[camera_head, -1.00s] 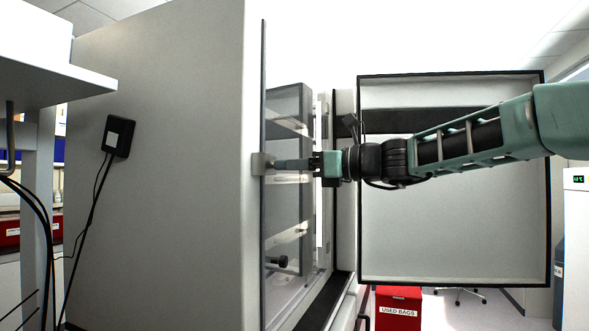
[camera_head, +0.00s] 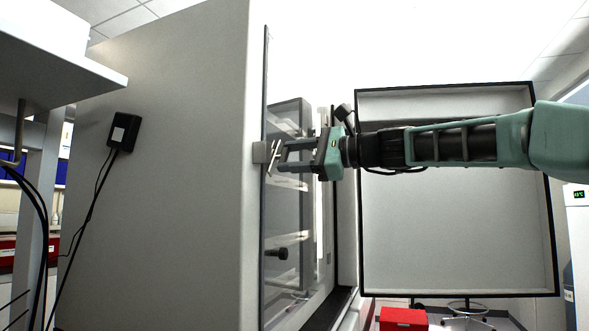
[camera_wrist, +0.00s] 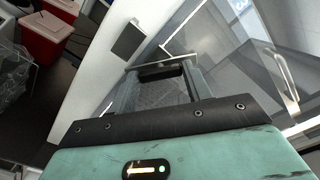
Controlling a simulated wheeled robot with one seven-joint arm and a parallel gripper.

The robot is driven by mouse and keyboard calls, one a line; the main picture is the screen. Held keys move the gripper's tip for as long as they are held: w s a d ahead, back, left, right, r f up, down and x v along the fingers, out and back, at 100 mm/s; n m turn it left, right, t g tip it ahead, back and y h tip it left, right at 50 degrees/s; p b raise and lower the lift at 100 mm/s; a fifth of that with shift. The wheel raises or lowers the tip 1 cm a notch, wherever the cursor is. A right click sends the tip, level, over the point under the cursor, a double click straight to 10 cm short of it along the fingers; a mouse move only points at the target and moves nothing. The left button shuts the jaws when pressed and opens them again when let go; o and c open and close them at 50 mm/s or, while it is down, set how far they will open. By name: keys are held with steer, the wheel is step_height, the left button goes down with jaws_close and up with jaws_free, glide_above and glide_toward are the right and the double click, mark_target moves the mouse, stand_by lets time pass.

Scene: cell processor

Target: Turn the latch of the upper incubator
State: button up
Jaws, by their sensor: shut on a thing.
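The latch (camera_head: 273,160) of the incubator is a small metal bar at the front edge of the inner glass door, beside a grey block (camera_head: 260,152) on the cabinet wall. It stands tilted. My gripper (camera_head: 281,157) reaches it from the right, with its two fingers one above the other. In the wrist view, my gripper (camera_wrist: 160,76) has its fingers on either side of a dark piece of the latch (camera_wrist: 162,71). The fingers are shut on the latch, apart by its width. The exact contact is partly hidden.
The inner glass door (camera_head: 287,210) has a dark knob (camera_head: 277,254) lower down. The outer door (camera_head: 455,240) stands swung open to the right, behind my arm. A red bin (camera_head: 403,319) is on the floor below. A white shelf (camera_head: 60,75) juts in at upper left.

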steer(key=n+b, duration=0.2)
steer(key=n, duration=0.1)
steer(key=shift+f+n, duration=0.2)
steer(key=shift+n, duration=0.1)
steer(key=shift+r+n+b, duration=0.1)
steer(key=shift+n+b, duration=0.7)
steer(key=shift+n, duration=0.9)
steer(key=o, duration=1)
steer(key=b+v, duration=0.7)
steer(key=v, duration=1)
steer(key=shift+s+d, duration=0.1)
steer(key=shift+d, duration=0.05)
